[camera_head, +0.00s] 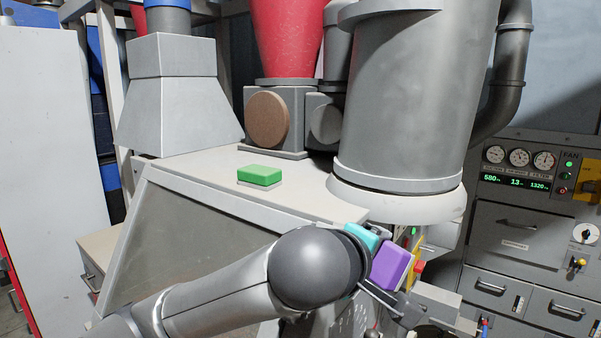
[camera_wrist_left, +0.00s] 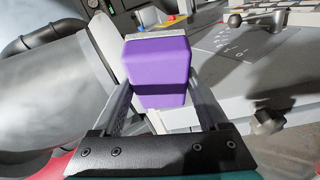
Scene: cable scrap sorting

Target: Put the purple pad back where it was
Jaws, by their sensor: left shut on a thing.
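The purple pad (camera_head: 391,263) is a small block with a pale backing, tilted, at the lower right of the head view. My left gripper (camera_head: 392,285) is shut on it and holds it in front of the machine's front side, below the grey cylinder. In the left wrist view the purple pad (camera_wrist_left: 158,70) sits between the two fingers of my left gripper (camera_wrist_left: 158,100). A green pad (camera_head: 259,175) on a thin pale base lies on the machine's top. My right gripper is not in view.
The machine's pale top (camera_head: 205,165) is mostly clear around the green pad. A big grey cylinder (camera_head: 405,100) and a red hopper (camera_head: 285,40) stand behind it. A control cabinet (camera_head: 520,240) with gauges, drawers and knobs stands at the right. A handle (camera_wrist_left: 258,20) shows in the left wrist view.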

